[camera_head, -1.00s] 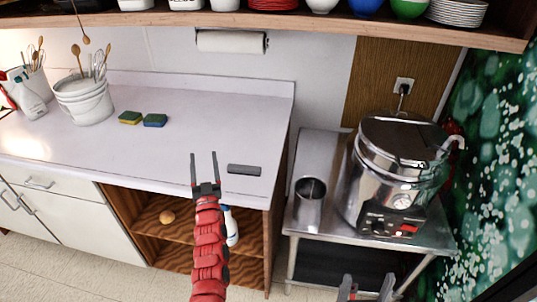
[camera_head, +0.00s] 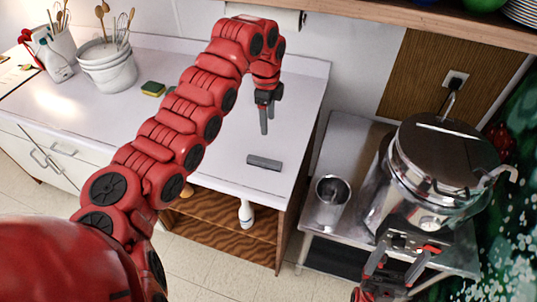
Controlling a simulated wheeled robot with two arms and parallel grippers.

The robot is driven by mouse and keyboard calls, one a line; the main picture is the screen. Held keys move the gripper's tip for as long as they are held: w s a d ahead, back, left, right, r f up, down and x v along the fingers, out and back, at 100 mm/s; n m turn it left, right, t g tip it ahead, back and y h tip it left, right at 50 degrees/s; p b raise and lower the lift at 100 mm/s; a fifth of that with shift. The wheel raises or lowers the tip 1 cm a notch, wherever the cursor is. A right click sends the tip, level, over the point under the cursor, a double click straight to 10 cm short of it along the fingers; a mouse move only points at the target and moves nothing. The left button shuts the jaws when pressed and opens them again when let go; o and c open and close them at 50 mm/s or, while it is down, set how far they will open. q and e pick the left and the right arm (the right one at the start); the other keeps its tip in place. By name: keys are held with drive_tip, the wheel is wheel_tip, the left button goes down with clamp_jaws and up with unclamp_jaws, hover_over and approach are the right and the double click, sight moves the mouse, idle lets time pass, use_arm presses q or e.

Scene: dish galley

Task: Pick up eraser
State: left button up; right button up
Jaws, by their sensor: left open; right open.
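The eraser, a dark grey bar (camera_head: 264,162), lies flat on the white counter (camera_head: 225,165) near its front right edge. My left arm reaches across the counter, and its gripper (camera_head: 265,128) points down above the counter, behind the eraser in the picture and apart from it. It is open and empty, though its fingers nearly overlap from this angle. My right gripper (camera_head: 396,268) is open and empty at the lower right, in front of the steel pot.
A large steel pot (camera_head: 432,165) and a metal cup (camera_head: 331,200) stand on a steel side table right of the counter. A shelf (camera_head: 380,20) hangs above.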

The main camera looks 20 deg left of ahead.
use_arm(q)
drive_tip(key=p, duration=0.3)
hover_over(264, 160)
drive_tip(key=f, duration=1.1)
drive_tip(key=shift+s+d+f, duration=0.1)
drive_tip(key=shift+d+f, duration=0.25)
drive_tip(key=f+p, duration=0.2)
drive_tip(key=f, duration=0.1)
drive_tip(key=f+p, duration=0.1)
drive_tip(key=shift+a+f, duration=0.25)
drive_tip(key=shift+a, duration=0.05)
drive_tip(key=shift+f, duration=0.4)
clamp_jaws()
